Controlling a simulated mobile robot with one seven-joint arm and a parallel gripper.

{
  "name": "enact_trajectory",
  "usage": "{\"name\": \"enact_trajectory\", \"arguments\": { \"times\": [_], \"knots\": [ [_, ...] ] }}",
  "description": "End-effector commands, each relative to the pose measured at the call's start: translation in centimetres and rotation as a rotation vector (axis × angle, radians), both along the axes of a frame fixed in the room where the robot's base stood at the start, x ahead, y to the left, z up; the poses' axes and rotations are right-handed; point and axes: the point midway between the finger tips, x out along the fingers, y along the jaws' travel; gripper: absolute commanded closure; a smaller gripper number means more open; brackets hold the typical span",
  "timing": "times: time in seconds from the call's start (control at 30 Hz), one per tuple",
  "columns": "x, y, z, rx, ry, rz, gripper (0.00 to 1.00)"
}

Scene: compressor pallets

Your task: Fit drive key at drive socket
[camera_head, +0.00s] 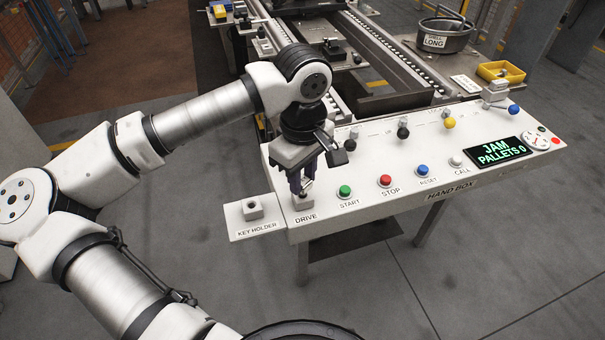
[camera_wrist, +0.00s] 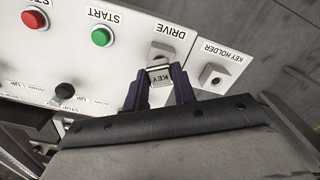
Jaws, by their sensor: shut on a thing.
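My gripper (camera_head: 301,186) points down over the drive socket (camera_head: 303,203) at the left end of the hand box. The drive socket also shows in the wrist view (camera_wrist: 163,51), right by the key's far end. The key is above or at the socket; I cannot tell whether it is seated.
The hand box panel (camera_head: 420,185) carries the START button (camera_head: 345,191), STOP button (camera_head: 385,181), RESET button (camera_head: 423,170) and several levers. Its display (camera_head: 501,151) reads JAM, PALLETS 0. A conveyor (camera_head: 385,55) and a grey LONG bin (camera_head: 445,33) stand behind.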

Motion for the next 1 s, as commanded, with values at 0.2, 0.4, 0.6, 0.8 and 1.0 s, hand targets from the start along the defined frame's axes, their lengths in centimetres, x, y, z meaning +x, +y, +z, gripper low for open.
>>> {"name": "enact_trajectory", "arguments": {
  "times": [0.2,0.4,0.6,0.8,1.0],
  "knots": [
    [0.0,0.0,-0.6,0.000,0.000,0.000,1.00],
    [0.0,0.0,-1.0,0.000,0.000,0.000,1.00],
    [0.0,0.0,-1.4,0.000,0.000,0.000,1.00],
    [0.0,0.0,-1.8,0.000,0.000,0.000,1.00],
    [0.0,0.0,-2.0,0.000,0.000,0.000,0.69]
  ]
}}
